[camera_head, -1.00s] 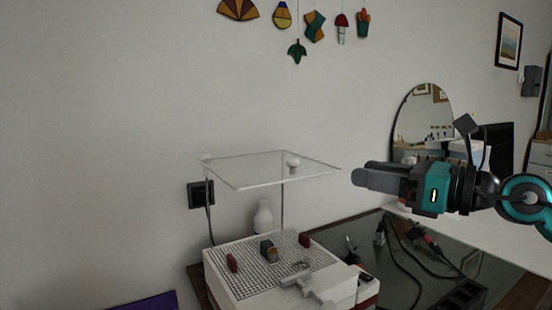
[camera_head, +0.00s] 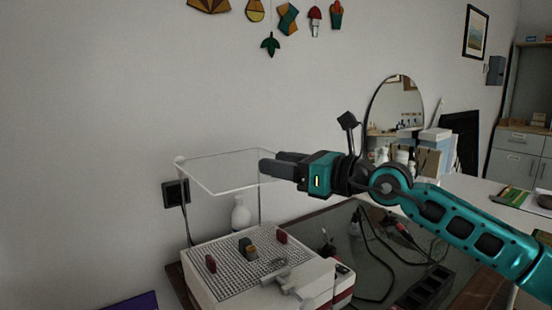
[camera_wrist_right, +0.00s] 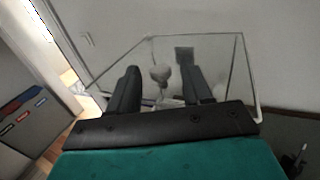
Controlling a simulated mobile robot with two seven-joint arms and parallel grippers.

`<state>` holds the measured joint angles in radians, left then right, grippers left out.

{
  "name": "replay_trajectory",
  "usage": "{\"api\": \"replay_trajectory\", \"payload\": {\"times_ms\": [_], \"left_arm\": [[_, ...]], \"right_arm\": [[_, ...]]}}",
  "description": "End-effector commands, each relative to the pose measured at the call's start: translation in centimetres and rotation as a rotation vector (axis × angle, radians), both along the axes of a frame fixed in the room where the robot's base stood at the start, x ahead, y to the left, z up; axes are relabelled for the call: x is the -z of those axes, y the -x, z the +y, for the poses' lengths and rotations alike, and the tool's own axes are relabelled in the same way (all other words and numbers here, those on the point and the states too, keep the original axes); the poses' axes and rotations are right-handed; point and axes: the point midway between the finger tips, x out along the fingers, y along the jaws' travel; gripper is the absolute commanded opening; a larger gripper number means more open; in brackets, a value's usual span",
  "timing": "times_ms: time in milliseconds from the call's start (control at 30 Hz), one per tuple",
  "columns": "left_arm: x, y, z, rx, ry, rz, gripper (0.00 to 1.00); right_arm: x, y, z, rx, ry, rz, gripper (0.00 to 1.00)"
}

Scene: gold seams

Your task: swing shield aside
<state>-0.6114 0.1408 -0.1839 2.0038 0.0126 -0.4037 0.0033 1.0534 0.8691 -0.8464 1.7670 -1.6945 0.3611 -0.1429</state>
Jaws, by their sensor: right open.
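The clear shield (camera_head: 222,173) is a flat transparent panel held level on a post above the white grinder (camera_head: 215,290). My right gripper (camera_head: 266,165) is open at the right edge of the shield, its fingers pointing left. My left gripper is not in view.
Small coloured glass pieces lie on the grinder's grid top, including a red one (camera_head: 281,237). A white bottle (camera_head: 241,214) stands behind the shield. Dark cables (camera_head: 385,245) lie on the bench at right. A round-topped mirror (camera_head: 396,108) stands against the wall.

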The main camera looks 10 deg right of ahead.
Motion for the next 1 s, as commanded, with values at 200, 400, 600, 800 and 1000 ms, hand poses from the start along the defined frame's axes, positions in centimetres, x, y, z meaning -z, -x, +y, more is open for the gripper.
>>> {"api": "replay_trajectory", "payload": {"times_ms": [200, 400, 600, 800, 1000], "left_arm": [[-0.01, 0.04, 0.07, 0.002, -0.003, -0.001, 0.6], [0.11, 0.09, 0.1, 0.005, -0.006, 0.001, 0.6], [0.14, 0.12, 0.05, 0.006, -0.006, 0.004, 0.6], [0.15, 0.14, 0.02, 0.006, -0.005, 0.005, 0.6], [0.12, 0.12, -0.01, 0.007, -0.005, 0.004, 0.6]], "right_arm": [[-0.01, -0.88, 0.92, 0.0, 0.0, 0.0, 0.49], [0.02, -0.91, 0.92, 0.0, 0.0, 0.0, 0.49], [0.02, -0.89, 0.9, 0.0, 0.0, 0.0, 0.35], [0.02, -0.89, 0.89, 0.0, 0.0, 0.0, 0.16], [0.02, -0.89, 0.88, 0.0, 0.0, 0.0, 0.0]]}}
